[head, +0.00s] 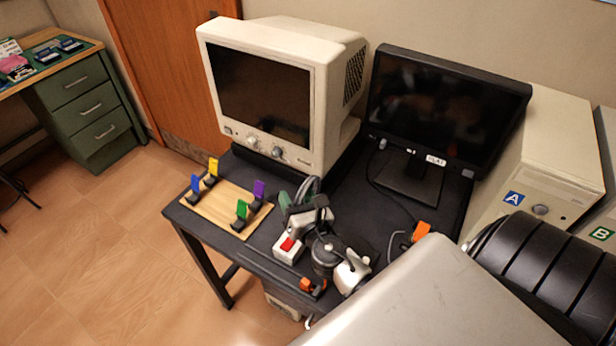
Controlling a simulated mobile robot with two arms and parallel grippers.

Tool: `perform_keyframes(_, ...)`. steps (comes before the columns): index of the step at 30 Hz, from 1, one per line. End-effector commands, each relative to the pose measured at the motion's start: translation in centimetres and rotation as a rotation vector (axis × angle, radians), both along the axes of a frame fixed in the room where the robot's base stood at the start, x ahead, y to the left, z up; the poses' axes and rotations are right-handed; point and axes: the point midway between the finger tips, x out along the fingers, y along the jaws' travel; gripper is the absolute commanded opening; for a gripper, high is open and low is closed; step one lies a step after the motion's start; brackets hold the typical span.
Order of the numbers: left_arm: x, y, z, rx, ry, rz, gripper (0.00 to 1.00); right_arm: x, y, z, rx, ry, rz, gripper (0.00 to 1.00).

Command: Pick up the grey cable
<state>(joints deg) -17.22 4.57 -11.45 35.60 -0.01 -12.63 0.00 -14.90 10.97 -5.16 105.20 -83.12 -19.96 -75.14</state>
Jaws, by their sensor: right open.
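A thin grey cable (389,247) lies on the right part of the black table. It curves left and down from an orange end piece (421,231). Its lower course is hidden behind my right arm and the silver surface in front. A second orange piece (312,287) shows near the table's front edge; I cannot tell whether it belongs to the same cable. My right gripper (306,212) is open over the middle of the table, left of the visible cable and apart from it. Its fingers are small and partly blend with the objects behind. My left gripper is not in view.
The black table (355,229) bears a beige monitor (262,95), a dark flat screen (440,105) and a wooden board (228,204) with several coloured clips. A white box with a red switch (288,246) sits near my gripper. Beige computer case A (555,150) stands at right.

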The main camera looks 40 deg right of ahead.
Motion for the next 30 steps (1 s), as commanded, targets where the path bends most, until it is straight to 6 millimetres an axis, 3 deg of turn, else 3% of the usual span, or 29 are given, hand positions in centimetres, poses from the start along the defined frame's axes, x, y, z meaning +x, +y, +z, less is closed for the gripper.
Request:
perform_keyframes(8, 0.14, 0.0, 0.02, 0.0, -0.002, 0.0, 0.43, 0.28, -0.05, -0.08, 0.001, 0.001, 0.0, 0.49)
perform_keyframes(18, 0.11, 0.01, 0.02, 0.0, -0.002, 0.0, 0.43, 0.25, -0.04, -0.07, 0.0, 0.001, 0.0, 0.0)
perform_keyframes(30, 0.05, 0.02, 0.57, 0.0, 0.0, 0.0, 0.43, 0.26, -0.06, 0.86, 0.0, -0.002, 0.0, 0.0)
